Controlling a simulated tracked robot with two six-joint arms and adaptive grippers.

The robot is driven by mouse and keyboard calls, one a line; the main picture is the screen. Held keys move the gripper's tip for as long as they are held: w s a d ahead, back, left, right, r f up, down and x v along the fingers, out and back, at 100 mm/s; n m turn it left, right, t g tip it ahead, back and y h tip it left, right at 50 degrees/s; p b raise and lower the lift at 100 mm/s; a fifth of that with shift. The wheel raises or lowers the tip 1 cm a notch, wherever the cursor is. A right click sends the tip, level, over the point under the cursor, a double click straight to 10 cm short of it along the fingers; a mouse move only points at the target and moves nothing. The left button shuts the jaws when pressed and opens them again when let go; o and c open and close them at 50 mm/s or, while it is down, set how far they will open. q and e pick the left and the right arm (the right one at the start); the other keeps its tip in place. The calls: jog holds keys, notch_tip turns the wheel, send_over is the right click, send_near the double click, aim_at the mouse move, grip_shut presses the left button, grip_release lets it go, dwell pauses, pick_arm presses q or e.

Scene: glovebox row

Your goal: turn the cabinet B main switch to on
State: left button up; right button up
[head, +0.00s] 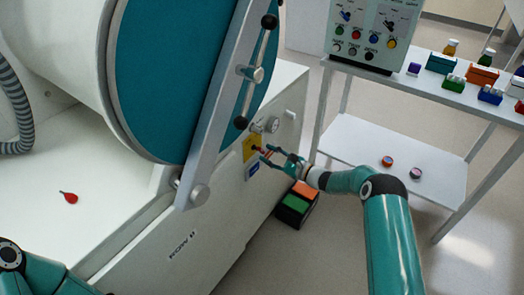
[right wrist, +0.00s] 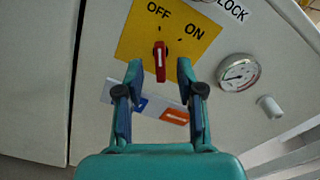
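The main switch is a red knob (right wrist: 160,62) with a white line, on a yellow plate (right wrist: 135,38) marked OFF and ON; the plate also shows in the head view (head: 249,146). The knob stands upright in the right wrist view, its line toward the OFF side rather than ON. My right gripper (right wrist: 160,72) is open, its fingertips on either side of the knob's lower part with gaps visible; it also shows at the cabinet front in the head view (head: 265,155). Contact cannot be told. My left arm shows at lower left; its gripper is out of view.
A round gauge (right wrist: 238,72) sits right of the plate. A blue and orange label (right wrist: 160,110) is below. The cabinet's large teal door (head: 165,70) with a bar handle stands above the switch. A green and orange box (head: 297,204) is on the floor. A shelf (head: 400,165) stands right.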

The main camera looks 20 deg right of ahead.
aim_at(263, 151)
jog(key=shift+x, duration=1.75)
jog(key=c, duration=0.7)
grip_shut()
